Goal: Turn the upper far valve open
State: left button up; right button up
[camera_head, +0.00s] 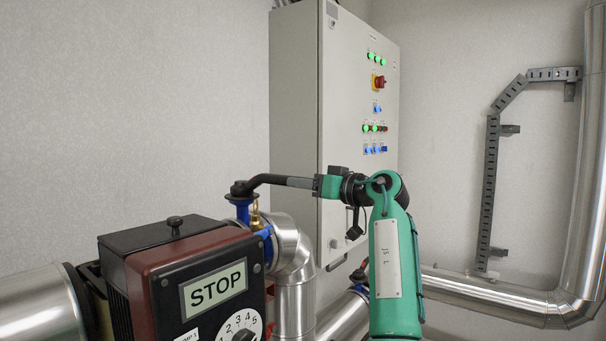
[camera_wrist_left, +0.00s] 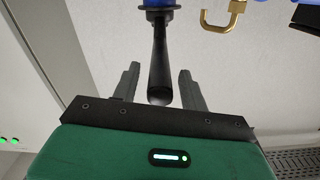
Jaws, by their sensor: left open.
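The upper far valve (camera_head: 241,200) has a blue body and a black lever (camera_head: 264,179) that points right, toward my arm. In the left wrist view the lever (camera_wrist_left: 158,55) comes down from the blue valve body (camera_wrist_left: 159,4) at the top. My left gripper (camera_head: 299,183) is at the free end of the lever. In the left wrist view its two dark fingers (camera_wrist_left: 159,75) are open, one on each side of the lever end, with gaps showing on both sides. My right gripper is not in view.
A dark pump box (camera_head: 220,255) marked STOP stands in front, left of my arm. A brass fitting (camera_wrist_left: 224,17) is beside the valve. The grey control cabinet (camera_head: 295,100) rises behind the gripper. A silver insulated pipe (camera_head: 293,255) runs below the valve.

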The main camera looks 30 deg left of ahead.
pick_arm(q)
jog(key=shift+a, duration=0.5)
grip_shut()
jog(key=shift+w, duration=0.1)
